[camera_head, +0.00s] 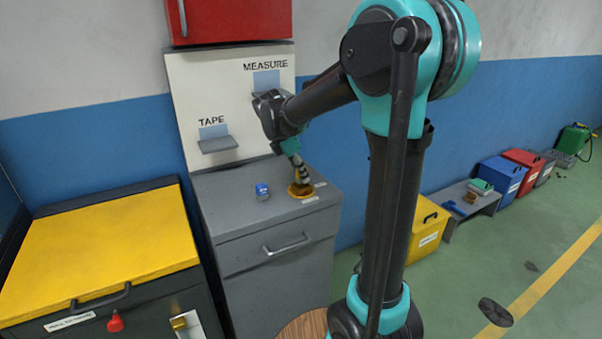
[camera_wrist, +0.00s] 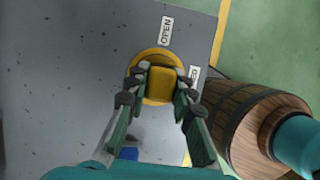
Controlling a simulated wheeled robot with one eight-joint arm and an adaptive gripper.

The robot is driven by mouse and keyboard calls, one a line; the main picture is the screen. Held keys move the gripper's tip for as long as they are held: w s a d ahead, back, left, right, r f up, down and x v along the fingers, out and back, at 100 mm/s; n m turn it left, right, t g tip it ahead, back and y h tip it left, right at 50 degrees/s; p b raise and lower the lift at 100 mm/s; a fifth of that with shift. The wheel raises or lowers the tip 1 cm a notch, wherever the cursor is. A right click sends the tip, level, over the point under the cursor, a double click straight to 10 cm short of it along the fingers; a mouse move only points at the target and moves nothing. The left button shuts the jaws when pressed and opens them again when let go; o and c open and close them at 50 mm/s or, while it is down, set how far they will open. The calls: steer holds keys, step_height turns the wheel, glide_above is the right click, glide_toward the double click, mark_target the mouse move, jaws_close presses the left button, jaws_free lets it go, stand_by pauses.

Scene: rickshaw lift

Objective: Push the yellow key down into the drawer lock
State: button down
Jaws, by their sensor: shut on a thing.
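The yellow key (camera_wrist: 161,84) is between my gripper's fingers, seen from above in the wrist view as a yellow block. My gripper (camera_head: 297,174) points down at the top of the grey drawer cabinet (camera_head: 232,215) and is shut on the key. A round yellow lock plate (camera_wrist: 147,57) lies on the cabinet top beneath the key; it also shows in the head view (camera_head: 301,193). The key overlaps the plate in the wrist view. How deep the key sits is hidden by the fingers. The drawer (camera_head: 285,249) looks closed.
An "OPEN" label (camera_wrist: 166,30) and a partly hidden label (camera_wrist: 193,75) lie beside the lock. A small blue object (camera_head: 262,191) stands left of it on the cabinet. A wooden barrel (camera_wrist: 238,117) is close to the cabinet. A yellow-topped cabinet (camera_head: 110,245) stands at left.

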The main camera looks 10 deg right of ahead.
mark_target(301, 183)
steer(key=shift+f, duration=0.75)
steer(key=shift+s+f, duration=0.35)
steer(key=shift+f, duration=0.45)
stand_by(1.2)
steer(key=shift+f, duration=0.15)
steer(key=shift+w+f, duration=0.25)
steer(key=shift+f, duration=0.05)
stand_by(0.3)
